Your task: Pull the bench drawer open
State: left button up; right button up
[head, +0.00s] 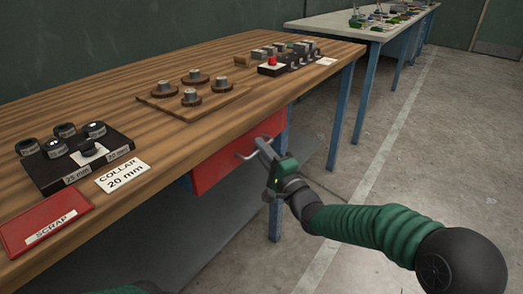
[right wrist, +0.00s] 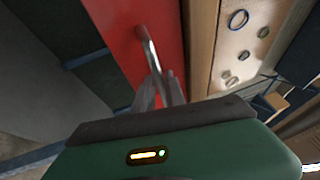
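The red bench drawer (head: 222,166) sits under the front edge of the wooden bench (head: 130,100), its front showing no clear gap. Its metal bar handle (head: 246,155) sticks out from the drawer front. My right gripper (head: 264,150) is at the handle. In the right wrist view the red drawer front (right wrist: 115,30) and the handle (right wrist: 149,50) show, with the bar running between the two close-set fingers (right wrist: 161,92). The gripper appears shut on it. The contact itself is partly hidden. Of my left arm only a bit shows at the bottom edge; its gripper is out of view.
On the bench are a red scrap tray (head: 20,240), a black collar holder (head: 50,178), a wooden board with pegs (head: 165,108) and a block of small parts (head: 275,70). A second table (head: 340,22) stands behind. The floor (head: 360,190) right of the bench is clear.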

jog(key=shift+a, duration=0.1)
grip_shut()
jog(key=shift+s+f, duration=0.1)
jog(key=shift+f, duration=0.1)
dwell(0.8)
pick_arm(q)
jog(key=shift+r, duration=0.1)
pick_arm(e)
jog(key=shift+s, duration=0.1)
